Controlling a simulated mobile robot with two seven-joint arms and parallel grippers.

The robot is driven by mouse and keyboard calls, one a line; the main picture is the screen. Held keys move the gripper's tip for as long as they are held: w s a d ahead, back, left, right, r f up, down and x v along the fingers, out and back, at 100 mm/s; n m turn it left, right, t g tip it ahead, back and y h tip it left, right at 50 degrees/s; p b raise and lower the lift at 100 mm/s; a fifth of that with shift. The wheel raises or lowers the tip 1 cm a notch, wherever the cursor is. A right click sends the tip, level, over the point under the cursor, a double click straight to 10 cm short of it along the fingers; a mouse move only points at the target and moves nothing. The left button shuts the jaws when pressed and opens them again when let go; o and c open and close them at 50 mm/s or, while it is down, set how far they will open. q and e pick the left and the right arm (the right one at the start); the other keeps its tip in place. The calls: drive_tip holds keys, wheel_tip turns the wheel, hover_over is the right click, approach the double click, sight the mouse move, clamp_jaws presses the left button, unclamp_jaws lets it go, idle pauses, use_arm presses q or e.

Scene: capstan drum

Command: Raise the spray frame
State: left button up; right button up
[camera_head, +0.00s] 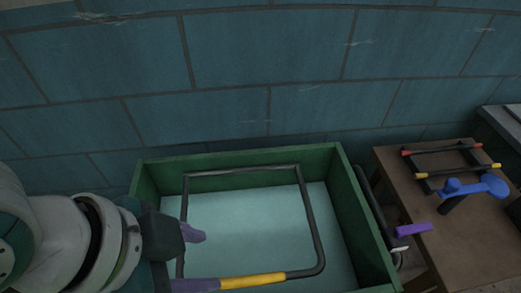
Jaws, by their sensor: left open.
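The spray frame (311,222) is a dark tubular rectangle with rounded corners and a yellow sleeve (253,281) on its near bar. It sits within the green-walled tank (357,220), over a pale blue-green surface. My left gripper (200,260) reaches in from the left and is open, with two purple fingers spread apart. One finger is by the frame's left bar. The other overlaps the near bar just left of the yellow sleeve; I cannot tell whether it touches. The gripper and arm hide parts of the frame's left side. My right gripper is not in view.
A brown table (463,245) on the right holds a dark rack (440,162) with red and yellow ends and a blue piece (488,186). A purple bar (414,229) shows near the table's left edge. A blue block wall (230,60) stands behind the tank.

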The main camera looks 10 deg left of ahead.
sight(248, 281)
use_arm(q)
drive_tip(key=w+d+f+m+b, duration=0.1)
drive_tip(key=f+b, duration=0.4)
drive_tip(key=f, duration=0.3)
drive_tip(key=w+d+f+m+b, duration=0.1)
drive_tip(key=w+f+b, duration=0.1)
drive_tip(key=f+b, duration=0.3)
drive_tip(key=w+d+f+m+b, duration=0.1)
drive_tip(key=f+b, duration=0.4)
drive_tip(key=f, duration=0.8)
drive_tip(key=shift+w+d+f+b, duration=0.2)
drive_tip(key=shift+w+d+b, duration=0.1)
drive_tip(key=shift+w+b, duration=0.1)
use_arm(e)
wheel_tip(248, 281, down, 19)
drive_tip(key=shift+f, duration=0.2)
use_arm(q)
drive_tip(key=shift+c, duration=0.3)
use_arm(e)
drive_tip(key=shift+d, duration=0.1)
use_arm(q)
clamp_jaws()
